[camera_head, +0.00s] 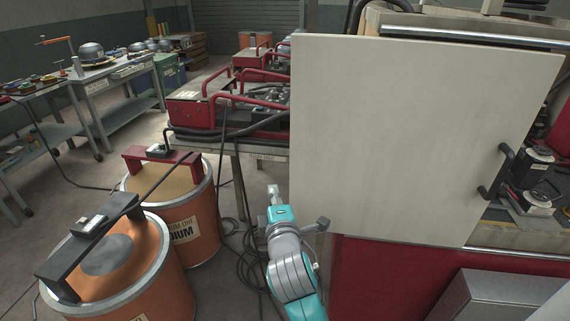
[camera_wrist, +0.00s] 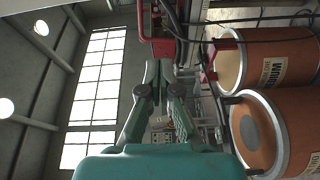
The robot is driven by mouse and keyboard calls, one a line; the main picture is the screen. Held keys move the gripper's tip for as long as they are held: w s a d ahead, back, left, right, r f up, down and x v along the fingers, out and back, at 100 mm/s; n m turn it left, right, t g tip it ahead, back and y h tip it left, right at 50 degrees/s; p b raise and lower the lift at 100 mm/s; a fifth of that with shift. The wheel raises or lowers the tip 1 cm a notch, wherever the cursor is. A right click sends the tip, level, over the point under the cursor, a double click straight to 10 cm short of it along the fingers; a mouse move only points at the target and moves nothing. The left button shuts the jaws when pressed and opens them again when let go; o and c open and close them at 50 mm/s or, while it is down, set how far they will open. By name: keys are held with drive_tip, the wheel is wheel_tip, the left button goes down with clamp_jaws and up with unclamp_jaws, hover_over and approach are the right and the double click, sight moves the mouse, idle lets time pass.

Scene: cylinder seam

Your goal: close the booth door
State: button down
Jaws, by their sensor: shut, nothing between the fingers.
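The booth door (camera_head: 415,135) is a pale flat panel in the right half of the head view. It stands open, with a gap at its right through which the booth's inside shows. A black bar handle (camera_head: 499,171) is near its right edge. My gripper (camera_head: 274,190) is low, just left of the door's lower left edge and away from the handle. I cannot tell how far it is from the panel. In the wrist view my gripper's fingers (camera_wrist: 163,72) are shut and empty. The door is not clearly visible in the wrist view.
Metal rails (camera_head: 470,36) run above and below the door. Red booth wall (camera_head: 385,280) and a grey box (camera_head: 500,297) are below it. Orange drums (camera_head: 120,265) stand at left, with cables on the floor. A bench with red-framed equipment (camera_head: 205,107) stands behind.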

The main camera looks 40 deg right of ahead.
drive_tip(key=w+d+r, duration=0.2)
drive_tip(key=w+d, duration=0.4)
drive_tip(key=d, duration=0.3)
drive_tip(key=shift+h, duration=0.3)
drive_tip(key=shift+d, duration=0.1)
idle(0.4)
